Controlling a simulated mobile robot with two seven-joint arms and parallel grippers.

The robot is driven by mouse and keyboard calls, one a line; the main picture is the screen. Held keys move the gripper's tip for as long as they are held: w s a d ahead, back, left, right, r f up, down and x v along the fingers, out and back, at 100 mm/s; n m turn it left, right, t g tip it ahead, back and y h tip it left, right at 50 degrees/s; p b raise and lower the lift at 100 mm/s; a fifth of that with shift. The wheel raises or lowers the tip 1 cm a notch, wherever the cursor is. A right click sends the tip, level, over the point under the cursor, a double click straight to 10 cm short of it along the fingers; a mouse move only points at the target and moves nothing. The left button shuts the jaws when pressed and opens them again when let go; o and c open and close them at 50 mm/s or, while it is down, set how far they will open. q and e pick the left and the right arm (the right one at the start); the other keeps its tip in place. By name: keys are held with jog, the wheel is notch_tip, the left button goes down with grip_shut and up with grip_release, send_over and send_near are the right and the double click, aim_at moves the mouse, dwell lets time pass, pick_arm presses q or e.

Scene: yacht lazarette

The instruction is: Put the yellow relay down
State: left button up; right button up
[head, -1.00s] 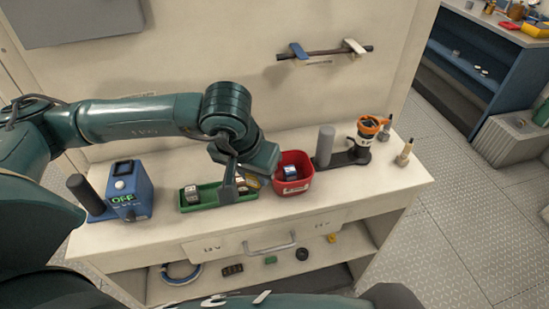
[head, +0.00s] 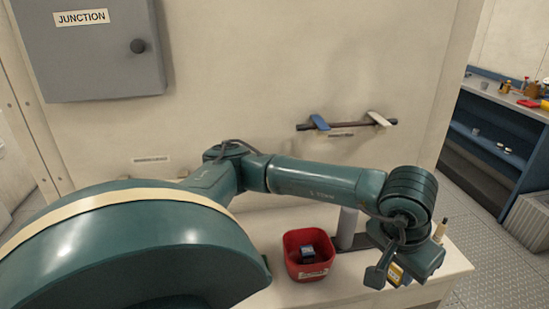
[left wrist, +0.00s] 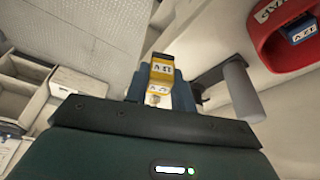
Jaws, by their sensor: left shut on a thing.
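The yellow relay (head: 396,273) is held in my left gripper (head: 384,274) near the right end of the white counter (head: 455,262). In the left wrist view the yellow relay (left wrist: 161,74), with its white label, sits between the fingers (left wrist: 158,88). The relay seems to be above the counter, but its exact height is hard to tell. My right gripper is not in view.
A red bin (head: 291,245) with a blue relay (head: 308,254) in it stands left of the gripper. A grey post (head: 347,228) rises beside it. A small pale object (head: 440,232) stands at the right end. My left arm hides much of the counter.

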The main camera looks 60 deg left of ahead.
pick_arm(q)
jog(key=w+a+r+b, duration=0.2)
jog(key=a+r+b, duration=0.15)
jog(key=a, duration=0.25)
jog(key=f, duration=1)
jog(key=shift+s+d+b, duration=0.1)
jog(key=shift+s+b, duration=0.1)
jog(key=shift+b, duration=0.2)
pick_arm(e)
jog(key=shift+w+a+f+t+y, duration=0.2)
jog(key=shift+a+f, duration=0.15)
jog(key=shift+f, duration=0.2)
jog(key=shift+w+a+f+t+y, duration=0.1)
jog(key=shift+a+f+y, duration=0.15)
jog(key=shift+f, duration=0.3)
pick_arm(q)
jog(key=shift+f, duration=0.15)
jog(key=o, duration=1)
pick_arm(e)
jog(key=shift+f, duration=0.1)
